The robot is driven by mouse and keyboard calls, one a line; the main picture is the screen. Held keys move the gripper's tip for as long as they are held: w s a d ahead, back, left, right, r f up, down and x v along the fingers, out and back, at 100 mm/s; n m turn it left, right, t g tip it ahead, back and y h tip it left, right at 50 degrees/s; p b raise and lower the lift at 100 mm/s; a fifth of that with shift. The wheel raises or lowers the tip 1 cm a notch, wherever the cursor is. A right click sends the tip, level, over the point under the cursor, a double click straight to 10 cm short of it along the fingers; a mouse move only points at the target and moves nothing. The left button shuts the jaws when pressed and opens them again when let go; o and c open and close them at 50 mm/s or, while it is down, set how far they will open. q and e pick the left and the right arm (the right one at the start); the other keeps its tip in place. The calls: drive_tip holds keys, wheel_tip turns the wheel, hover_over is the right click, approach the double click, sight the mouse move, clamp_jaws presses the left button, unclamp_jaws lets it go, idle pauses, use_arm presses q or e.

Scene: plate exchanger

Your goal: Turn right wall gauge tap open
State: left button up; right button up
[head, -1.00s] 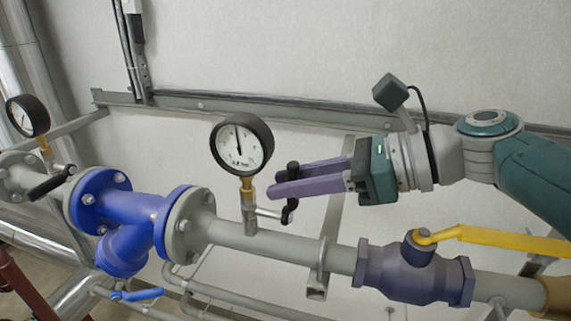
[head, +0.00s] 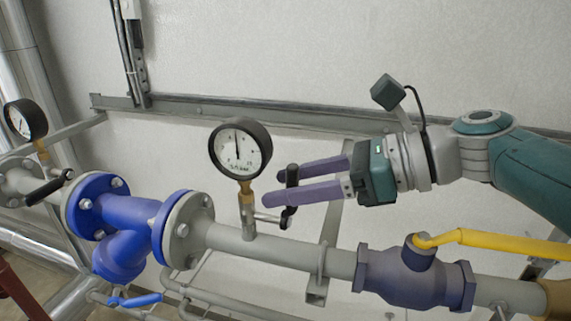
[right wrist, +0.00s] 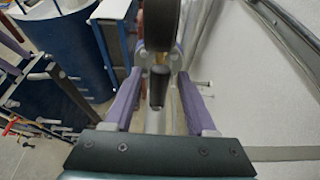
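The right wall gauge (head: 240,149), a round black-rimmed dial, stands on a brass stem above the grey pipe. Below it is its tap, with a black lever handle (head: 288,215) standing roughly upright at the end of a short stem. My right gripper (head: 273,184) comes from the right, open, with one finger behind the handle and one in front. In the right wrist view the black handle (right wrist: 158,86) sits between the two spread purple fingers, with a visible gap on each side. The nearer finger hides part of the handle in the head view. My left gripper is not in view.
A second gauge (head: 25,119) with a black tap handle (head: 50,187) is at the far left. A blue flanged strainer (head: 120,215) lies left of the tap. A ball valve (head: 415,275) with a yellow lever (head: 505,241) sits below my right arm. The wall is close behind.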

drive_tip(key=shift+s+d+r, duration=0.15)
drive_tip(key=shift+d+r, duration=0.05)
drive_tip(key=shift+d, duration=0.3)
drive_tip(key=b+v, duration=0.1)
drive_tip(key=v, duration=0.7)
drive_tip(key=shift+s+d+r, duration=0.15)
drive_tip(key=shift+d, duration=0.15)
